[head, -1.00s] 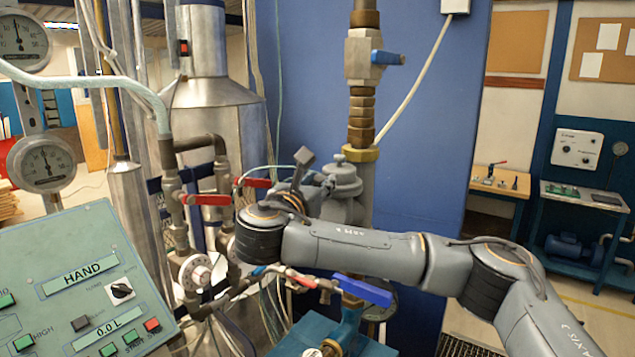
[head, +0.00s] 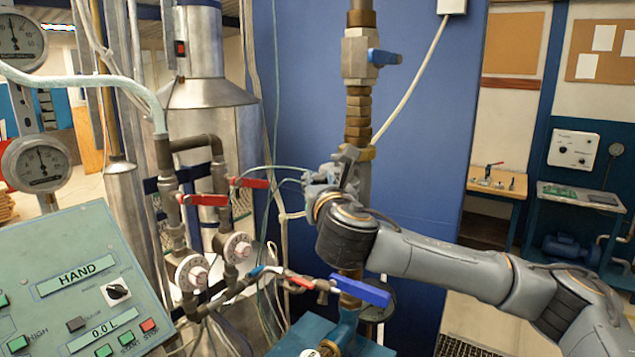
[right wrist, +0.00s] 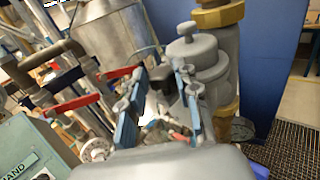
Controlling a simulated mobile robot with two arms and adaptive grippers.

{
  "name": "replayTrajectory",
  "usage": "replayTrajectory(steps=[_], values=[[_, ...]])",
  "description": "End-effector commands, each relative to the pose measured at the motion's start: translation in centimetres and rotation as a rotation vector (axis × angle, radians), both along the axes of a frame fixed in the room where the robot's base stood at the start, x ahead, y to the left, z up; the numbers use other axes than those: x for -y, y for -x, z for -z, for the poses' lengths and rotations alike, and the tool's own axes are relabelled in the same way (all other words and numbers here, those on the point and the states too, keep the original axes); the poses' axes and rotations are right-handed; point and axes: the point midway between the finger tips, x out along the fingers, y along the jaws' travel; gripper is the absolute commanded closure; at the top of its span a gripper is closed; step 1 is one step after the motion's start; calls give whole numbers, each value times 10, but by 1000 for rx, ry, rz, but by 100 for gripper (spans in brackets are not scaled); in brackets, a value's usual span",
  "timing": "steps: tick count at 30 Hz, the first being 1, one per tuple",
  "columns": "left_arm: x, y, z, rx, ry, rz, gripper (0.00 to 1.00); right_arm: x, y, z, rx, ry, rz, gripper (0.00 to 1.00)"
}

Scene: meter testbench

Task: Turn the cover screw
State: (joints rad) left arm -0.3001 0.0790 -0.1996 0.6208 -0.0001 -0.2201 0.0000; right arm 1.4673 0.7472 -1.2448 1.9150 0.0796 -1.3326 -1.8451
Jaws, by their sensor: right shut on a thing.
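A grey meter body (right wrist: 212,62) with a rounded lid and a small knob on top (right wrist: 187,30) stands on the brass-fitted pipe in the right wrist view. My right gripper (right wrist: 160,75) is at the left side of this meter. Its blue-edged fingers stand apart with a small dark part between them, which seems to be the cover screw (right wrist: 164,84); its details are hard to make out. In the head view my right gripper (head: 335,175) hides most of the meter. My left gripper is in neither view.
Red-handled valves (head: 250,183) and pipes stand left of the gripper. A blue-handled lever (head: 360,291) lies below it. A green control panel (head: 85,285) fills the lower left. A blue wall (head: 425,130) is behind the pipe.

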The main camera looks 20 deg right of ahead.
Motion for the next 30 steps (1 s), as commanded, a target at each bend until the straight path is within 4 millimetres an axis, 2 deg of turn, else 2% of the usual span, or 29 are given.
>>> replayTrajectory(steps=[9,15,30], values=[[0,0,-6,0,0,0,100,8,0,-1,1,-1,-216,100],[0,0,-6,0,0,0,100,9,0,-2,3,-1,-298,100],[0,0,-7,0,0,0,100,9,-1,-2,3,0,-342,100]])
